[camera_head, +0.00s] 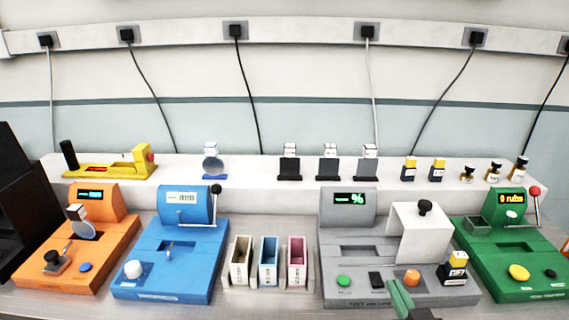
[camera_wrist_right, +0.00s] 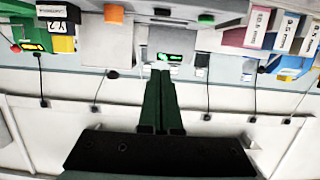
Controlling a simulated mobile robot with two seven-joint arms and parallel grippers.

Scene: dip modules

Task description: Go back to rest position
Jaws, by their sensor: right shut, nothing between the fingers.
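My right gripper (camera_head: 396,287) shows at the bottom of the head view, its green fingers in front of the grey machine (camera_head: 335,262). In the right wrist view the two long green fingers of the right gripper (camera_wrist_right: 160,75) lie together, shut with nothing between them. That view appears upside down, and the fingers point toward the grey machine with its green display (camera_wrist_right: 169,57). My left gripper is not in view.
An orange machine (camera_head: 112,246), a blue machine (camera_head: 203,258) and a green machine (camera_head: 510,258) stand in a row with the grey one. Three small bins, cream (camera_head: 240,262), blue (camera_head: 268,264) and pink (camera_head: 296,264), stand mid-table. A white shelf (camera_head: 250,175) behind holds small items.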

